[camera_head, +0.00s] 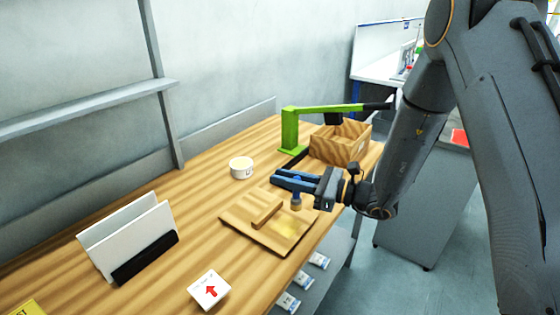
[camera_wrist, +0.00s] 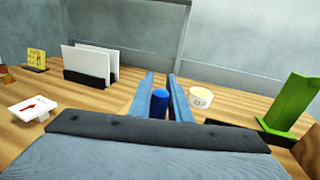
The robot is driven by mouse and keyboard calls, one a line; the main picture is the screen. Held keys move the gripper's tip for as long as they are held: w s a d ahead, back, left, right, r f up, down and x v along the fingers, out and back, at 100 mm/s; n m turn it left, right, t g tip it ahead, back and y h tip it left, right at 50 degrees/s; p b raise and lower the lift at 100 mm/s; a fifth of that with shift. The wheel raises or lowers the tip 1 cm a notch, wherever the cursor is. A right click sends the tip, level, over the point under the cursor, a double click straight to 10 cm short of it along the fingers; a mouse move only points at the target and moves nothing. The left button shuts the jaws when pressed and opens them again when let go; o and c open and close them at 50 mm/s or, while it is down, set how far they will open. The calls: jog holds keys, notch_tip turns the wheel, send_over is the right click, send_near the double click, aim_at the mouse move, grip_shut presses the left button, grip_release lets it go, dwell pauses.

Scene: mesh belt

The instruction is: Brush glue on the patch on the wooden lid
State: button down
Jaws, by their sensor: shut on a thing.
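My gripper (camera_head: 280,178) is shut on the blue-handled brush (camera_wrist: 159,105), which hangs between its fingers. In the head view the brush's pale lower end (camera_head: 296,203) points down over the wooden lid (camera_head: 240,222). I cannot tell whether it touches the lid. The lid lies flat on the table and has a raised wooden bar (camera_head: 267,213). A yellowish patch (camera_head: 287,226) shows on the lid to the right of the bar, just below the brush end. A white tub with pale yellow contents (camera_head: 241,168) stands behind the lid; it also shows in the wrist view (camera_wrist: 200,98).
A green stand (camera_head: 290,132) with a dark-tipped arm stands behind my gripper, beside a wooden box (camera_head: 338,150). White panels in a black holder (camera_head: 130,240) and a red-arrow card (camera_head: 209,290) are at the left front.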

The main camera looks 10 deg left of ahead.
notch_tip(320, 180, up, 4)
jog(key=shift+f+p, duration=0.2)
jog(key=shift+p, duration=0.7)
